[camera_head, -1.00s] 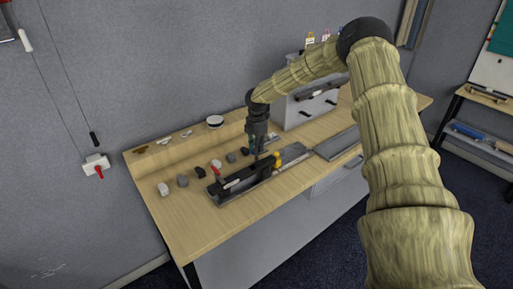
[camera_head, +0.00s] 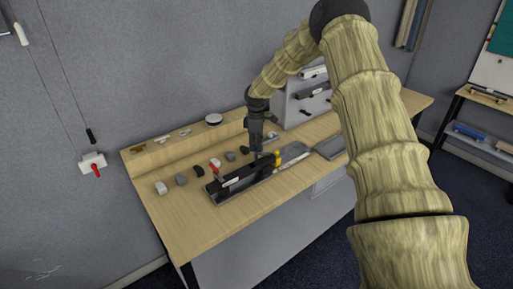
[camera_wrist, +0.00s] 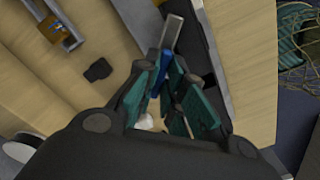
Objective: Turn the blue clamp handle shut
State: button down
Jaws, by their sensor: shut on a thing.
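My gripper (camera_head: 257,153) is low over the far side of a dark fixture (camera_head: 228,190) on the wooden table. In the wrist view my gripper (camera_wrist: 170,105) has its teal-padded fingers closed around the blue clamp handle (camera_wrist: 156,77). Part of the handle shows between the pads; the fingers cover the rest. A grey metal bar (camera_wrist: 172,34) sticks out just past the fingertips. In the head view the blue handle is hidden by my gripper. Red (camera_head: 215,168) and yellow (camera_head: 277,158) parts stand up on the fixture.
Several grey and white lumps (camera_head: 181,180) lie along the table left of the fixture. A round white-topped item (camera_head: 213,119) stands on the back ledge. A grey drawer cabinet (camera_head: 300,104) stands close behind my gripper.

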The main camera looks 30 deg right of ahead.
jog(key=m+b, duration=0.1)
jog(key=m, duration=0.3)
jog(key=shift+w+a+m, duration=0.1)
jog(key=shift+m, duration=0.2)
jog(key=m, duration=0.4)
jog(key=shift+r+b, duration=0.1)
jog(key=shift+b, duration=0.3)
jog(key=shift+w, duration=0.1)
jog(key=c, duration=1.5)
grip_release()
notch_tip(320, 180, up, 12)
jog(key=shift+f, duration=0.1)
